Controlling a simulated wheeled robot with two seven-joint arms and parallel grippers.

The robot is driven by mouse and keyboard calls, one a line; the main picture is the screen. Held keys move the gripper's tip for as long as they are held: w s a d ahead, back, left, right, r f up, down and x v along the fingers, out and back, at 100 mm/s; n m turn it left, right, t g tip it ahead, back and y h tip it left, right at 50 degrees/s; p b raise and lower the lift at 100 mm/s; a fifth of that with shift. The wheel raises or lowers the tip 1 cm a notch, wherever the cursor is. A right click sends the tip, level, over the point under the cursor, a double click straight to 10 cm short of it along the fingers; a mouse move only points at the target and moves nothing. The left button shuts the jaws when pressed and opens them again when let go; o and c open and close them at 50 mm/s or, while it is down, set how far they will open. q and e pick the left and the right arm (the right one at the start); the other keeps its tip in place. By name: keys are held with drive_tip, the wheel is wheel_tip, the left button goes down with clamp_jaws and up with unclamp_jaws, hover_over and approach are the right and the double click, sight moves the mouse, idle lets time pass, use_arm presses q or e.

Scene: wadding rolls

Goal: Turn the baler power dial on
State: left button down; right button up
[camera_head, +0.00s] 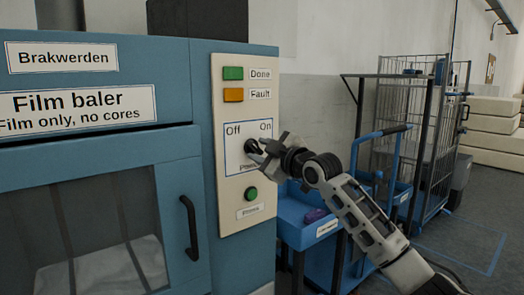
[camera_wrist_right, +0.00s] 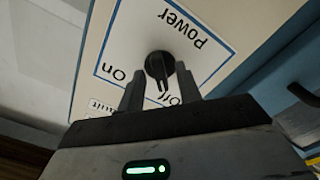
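The black power dial (camera_head: 251,147) sits on the cream control panel (camera_head: 232,180) of the blue film baler, between the labels Off and On and above Power. In the right wrist view the dial (camera_wrist_right: 158,66) has its ridge pointing nearer Off than On. My right gripper (camera_head: 265,150) is at the dial and partly covers it in the head view. In the wrist view its fingers (camera_wrist_right: 159,78) are apart, one on each side of the dial, with visible gaps. My left gripper is not in view.
Above the dial are a green Done lamp (camera_head: 233,73) and an orange Fault lamp (camera_head: 233,95); below is a green button (camera_head: 251,194). The baler door handle (camera_head: 189,228) is at the left. A blue cart (camera_head: 310,222) and a wire cage trolley (camera_head: 405,130) stand to the right.

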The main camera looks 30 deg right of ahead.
drive_tip(key=shift+c, duration=0.6)
clamp_jaws()
